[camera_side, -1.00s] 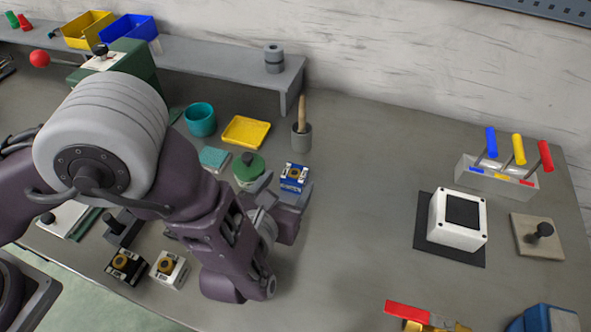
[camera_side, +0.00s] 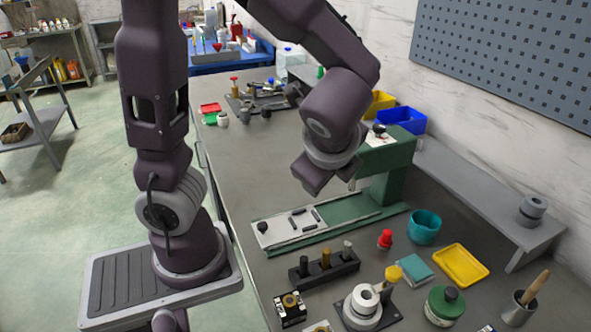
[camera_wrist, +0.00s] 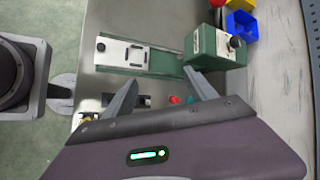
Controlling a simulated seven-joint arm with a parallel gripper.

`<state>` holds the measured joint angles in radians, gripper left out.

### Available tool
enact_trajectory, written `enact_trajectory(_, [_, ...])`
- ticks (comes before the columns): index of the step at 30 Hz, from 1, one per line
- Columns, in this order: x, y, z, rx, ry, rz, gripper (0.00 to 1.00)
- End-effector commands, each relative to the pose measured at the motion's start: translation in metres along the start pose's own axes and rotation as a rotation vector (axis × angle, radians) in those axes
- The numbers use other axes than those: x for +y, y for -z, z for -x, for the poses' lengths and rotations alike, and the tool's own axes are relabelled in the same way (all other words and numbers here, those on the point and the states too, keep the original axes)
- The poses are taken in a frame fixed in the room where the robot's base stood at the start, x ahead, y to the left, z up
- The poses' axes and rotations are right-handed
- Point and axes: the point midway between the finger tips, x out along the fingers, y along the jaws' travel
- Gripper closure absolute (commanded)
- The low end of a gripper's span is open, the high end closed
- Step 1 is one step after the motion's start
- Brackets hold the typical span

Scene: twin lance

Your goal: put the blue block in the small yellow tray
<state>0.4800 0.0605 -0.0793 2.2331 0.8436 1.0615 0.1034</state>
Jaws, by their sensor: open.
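The small yellow tray (camera_side: 461,265) lies flat and empty on the bench, beyond the jar. My gripper (camera_side: 318,180) is raised above the green machine's base, well to the left of the tray and the block. In the wrist view my gripper (camera_wrist: 160,78) has its two fingers spread with nothing between them. I cannot make out the blue block or the yellow tray there.
A teal cup (camera_side: 424,227), a teal pad (camera_side: 416,270) and a grey holder with a wooden handle (camera_side: 521,305) surround the tray. The green machine (camera_side: 390,170) stands near my gripper. A grey shelf (camera_side: 480,195) runs along the wall.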

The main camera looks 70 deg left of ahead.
Motion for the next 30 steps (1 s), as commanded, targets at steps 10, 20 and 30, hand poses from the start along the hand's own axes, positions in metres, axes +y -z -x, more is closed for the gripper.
enact_trajectory(10, [0.068,-0.044,0.085,0.41,-0.431,1.208,0.35])
enact_trajectory(20, [0.068,-0.041,0.093,0.456,-0.457,1.287,0.31])
enact_trajectory(30, [0.01,-0.006,0.108,0.356,-0.713,1.511,0.31])
